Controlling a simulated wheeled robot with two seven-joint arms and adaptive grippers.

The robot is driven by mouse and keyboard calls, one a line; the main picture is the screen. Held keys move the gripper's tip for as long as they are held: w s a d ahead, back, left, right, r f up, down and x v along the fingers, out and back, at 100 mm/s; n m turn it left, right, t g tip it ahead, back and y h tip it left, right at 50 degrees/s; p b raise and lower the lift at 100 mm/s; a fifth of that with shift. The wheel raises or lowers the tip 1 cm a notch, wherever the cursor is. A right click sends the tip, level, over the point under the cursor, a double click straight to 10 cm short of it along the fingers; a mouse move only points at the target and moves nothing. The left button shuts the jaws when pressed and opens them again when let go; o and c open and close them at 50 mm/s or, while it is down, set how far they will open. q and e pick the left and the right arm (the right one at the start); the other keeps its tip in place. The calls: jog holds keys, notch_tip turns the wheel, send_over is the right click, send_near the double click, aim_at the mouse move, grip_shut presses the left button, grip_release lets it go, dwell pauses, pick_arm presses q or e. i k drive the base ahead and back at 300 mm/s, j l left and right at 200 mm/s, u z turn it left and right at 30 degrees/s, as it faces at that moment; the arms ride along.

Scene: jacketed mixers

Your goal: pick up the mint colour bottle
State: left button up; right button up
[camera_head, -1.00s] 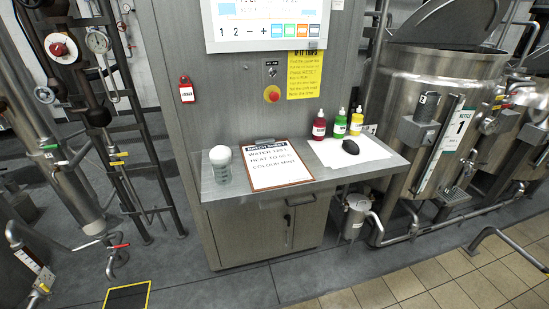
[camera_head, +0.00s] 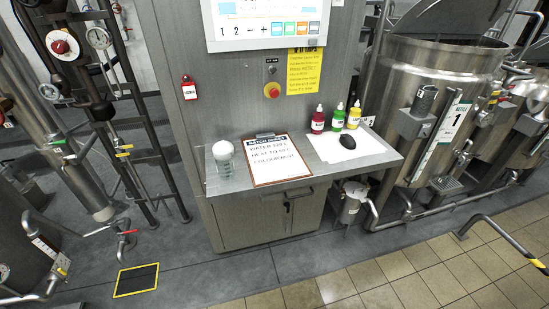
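Several things stand on the steel shelf (camera_head: 222,189) of the control cabinet. At its back right are three small dropper bottles in a row: a red one (camera_head: 318,121), a green one (camera_head: 338,118) and a yellow one (camera_head: 354,116). The green one is the nearest in colour to mint; its label is too small to read. All three stand upright. A clipboard sheet (camera_head: 277,163) on the shelf reads like a batch sheet, with a line about colour mint. Neither of my grippers is in view.
A glass vessel with a white round top (camera_head: 223,158) stands left on the shelf. A black mouse (camera_head: 348,142) lies on white paper (camera_head: 374,149) before the bottles. Steel tanks (camera_head: 435,85) stand right, pipes left.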

aim_at(339, 114)
jog(key=l+u, duration=0.15)
jog(key=l, duration=0.55)
jog(key=l+u, duration=0.1)
jog(key=l, duration=0.65)
jog(key=l+u, duration=0.15)
jog(key=l, duration=0.55)
jog(key=k+l+u, duration=0.1)
jog(key=l, duration=0.6)
jog(key=k, duration=0.05)
